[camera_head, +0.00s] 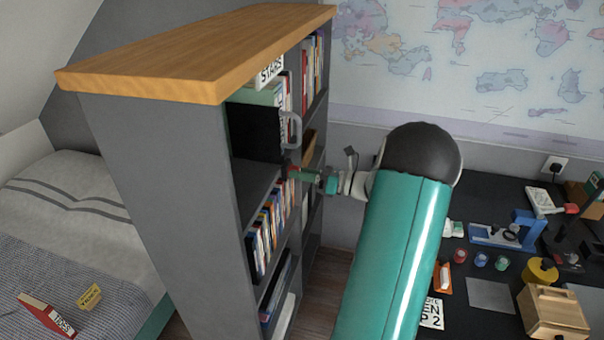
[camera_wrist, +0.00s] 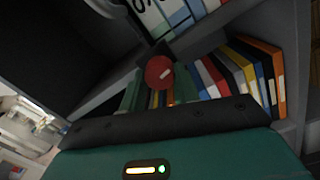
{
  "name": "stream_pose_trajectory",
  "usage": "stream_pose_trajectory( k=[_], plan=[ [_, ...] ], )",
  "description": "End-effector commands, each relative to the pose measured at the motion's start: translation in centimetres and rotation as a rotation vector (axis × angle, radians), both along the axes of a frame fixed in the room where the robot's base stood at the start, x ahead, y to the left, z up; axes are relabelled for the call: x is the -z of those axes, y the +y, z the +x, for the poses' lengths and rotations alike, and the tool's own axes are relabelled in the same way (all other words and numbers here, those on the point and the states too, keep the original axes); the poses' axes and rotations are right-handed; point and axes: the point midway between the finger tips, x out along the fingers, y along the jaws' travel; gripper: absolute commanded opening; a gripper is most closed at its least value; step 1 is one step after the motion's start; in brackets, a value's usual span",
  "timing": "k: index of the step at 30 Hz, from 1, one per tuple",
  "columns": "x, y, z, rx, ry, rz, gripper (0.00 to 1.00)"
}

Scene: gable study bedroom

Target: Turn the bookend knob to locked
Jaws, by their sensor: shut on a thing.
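The bookend knob (camera_wrist: 159,72) is a red disc with a short pale mark, in the middle of the wrist view, in front of books on a shelf. In the head view a small red bit of it (camera_head: 294,171) shows at the open front of the grey bookcase. My gripper (camera_head: 301,173) reaches in from the right and is shut on the knob. The pale mark is slanted; no locked label is readable.
The grey bookcase (camera_head: 165,200) with a wooden top (camera_head: 200,50) holds several books (camera_head: 270,225). A grey handle (camera_head: 291,130) juts out just above my gripper. A bed (camera_head: 70,210) is at left. A dark desk (camera_head: 480,200) with several small items is at right.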

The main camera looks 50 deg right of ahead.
Motion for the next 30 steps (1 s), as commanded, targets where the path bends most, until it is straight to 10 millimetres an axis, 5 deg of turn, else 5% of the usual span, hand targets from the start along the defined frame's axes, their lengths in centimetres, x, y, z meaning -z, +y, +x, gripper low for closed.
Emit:
stream_pose_trajectory(
  k=[12, 28, 29, 30],
  plan=[
    [0.02, 0.08, -0.03, -0.001, 0.091, 0.174, 0.09],
    [0.02, 0.07, -0.03, -0.001, 0.101, 0.195, 0.09],
    [0.02, 0.06, -0.04, -0.001, 0.101, 0.195, 0.38],
    [0.02, 0.07, -0.03, -0.001, 0.101, 0.195, 0.45]
  ],
)
